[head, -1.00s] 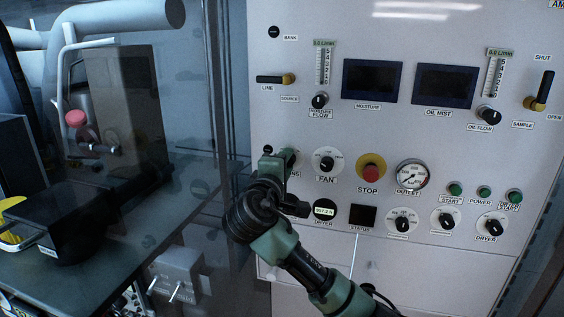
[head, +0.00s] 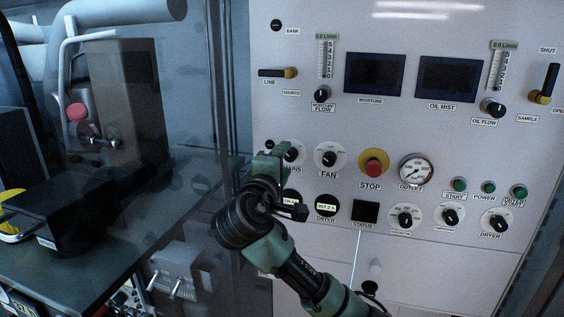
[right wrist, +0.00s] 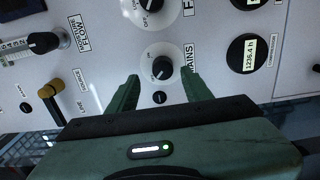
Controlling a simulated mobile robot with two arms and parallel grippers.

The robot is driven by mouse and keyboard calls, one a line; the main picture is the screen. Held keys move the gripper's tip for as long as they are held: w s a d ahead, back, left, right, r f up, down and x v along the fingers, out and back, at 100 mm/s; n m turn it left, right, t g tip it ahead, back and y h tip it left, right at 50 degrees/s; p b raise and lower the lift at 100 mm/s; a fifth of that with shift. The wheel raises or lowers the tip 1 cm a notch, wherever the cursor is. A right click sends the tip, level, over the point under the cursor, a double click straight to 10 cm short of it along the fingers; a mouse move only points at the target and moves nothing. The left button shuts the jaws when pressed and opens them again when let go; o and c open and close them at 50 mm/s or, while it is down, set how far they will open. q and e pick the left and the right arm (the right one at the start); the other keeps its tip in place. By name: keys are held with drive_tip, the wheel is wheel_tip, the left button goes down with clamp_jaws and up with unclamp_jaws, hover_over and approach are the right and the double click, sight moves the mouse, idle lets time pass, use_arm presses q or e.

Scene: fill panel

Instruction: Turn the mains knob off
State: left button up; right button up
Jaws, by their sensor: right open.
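The mains knob is a small black knob on a round white plate at the left of the panel. In the head view the mains knob (head: 292,154) shows just right of my fingers, partly covered by them. In the right wrist view the mains knob (right wrist: 162,68) sits centred, just beyond the fingertips. My right gripper (head: 274,150) is open and empty at the panel. In the wrist view the right gripper's fingers (right wrist: 160,80) stand apart on either side of the knob's line, and I see no contact. My left gripper is not in view.
The fan knob (head: 330,155) is right of the mains knob, then the red stop button (head: 374,168) and outlet gauge (head: 415,170). The line valve handle (head: 277,73) sticks out above. A glass panel (head: 180,150) stands left of my arm.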

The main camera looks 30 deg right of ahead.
drive_tip(key=b+v, duration=0.1)
drive_tip(key=v, duration=0.3)
drive_tip(key=shift+s+a+r, duration=0.15)
drive_tip(key=shift+s+a, duration=0.05)
drive_tip(key=shift+a, duration=0.1)
